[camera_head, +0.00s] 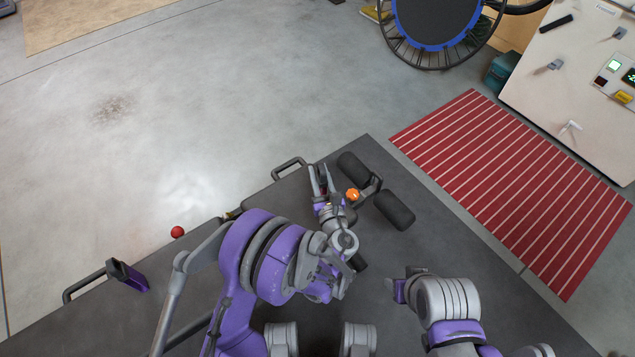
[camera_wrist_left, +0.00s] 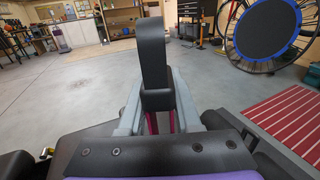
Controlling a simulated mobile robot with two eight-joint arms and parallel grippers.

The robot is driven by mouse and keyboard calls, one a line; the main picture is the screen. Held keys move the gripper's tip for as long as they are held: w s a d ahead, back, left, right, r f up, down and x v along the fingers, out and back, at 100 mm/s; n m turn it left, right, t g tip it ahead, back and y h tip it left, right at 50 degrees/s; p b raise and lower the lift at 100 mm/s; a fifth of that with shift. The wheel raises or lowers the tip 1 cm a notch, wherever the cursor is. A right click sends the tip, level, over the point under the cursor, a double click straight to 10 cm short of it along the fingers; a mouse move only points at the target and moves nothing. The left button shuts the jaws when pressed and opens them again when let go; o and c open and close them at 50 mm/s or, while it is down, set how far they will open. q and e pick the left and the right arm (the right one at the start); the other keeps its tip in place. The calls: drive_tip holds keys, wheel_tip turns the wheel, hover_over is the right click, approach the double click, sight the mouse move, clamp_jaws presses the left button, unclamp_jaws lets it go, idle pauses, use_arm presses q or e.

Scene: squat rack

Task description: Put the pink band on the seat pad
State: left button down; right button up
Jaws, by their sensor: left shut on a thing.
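My left gripper (camera_head: 320,172) is near the far edge of the dark surface in the head view, beside the black rollers. In the left wrist view its fingers (camera_wrist_left: 160,82) are shut on a black upright strap-like piece (camera_wrist_left: 153,50). Pink strips, apparently of the pink band (camera_wrist_left: 152,122), show between the fingers below this piece; the rest of the band is hidden. A broad dark grey flat surface (camera_head: 375,300) lies under my arms; I cannot tell whether it is the seat pad.
Two black rollers (camera_head: 393,210) with an orange knob (camera_head: 352,195) stand close right of my left gripper. A dark handle (camera_head: 288,167) and a red ball (camera_head: 177,232) are along the left edge. A red striped mat (camera_head: 515,190) lies on the floor at right.

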use_arm(q)
drive_tip(key=shift+f+b, duration=0.35)
drive_tip(key=shift+f, duration=1.35)
drive_tip(key=shift+f, duration=0.15)
drive_tip(key=c, duration=0.6)
unclamp_jaws()
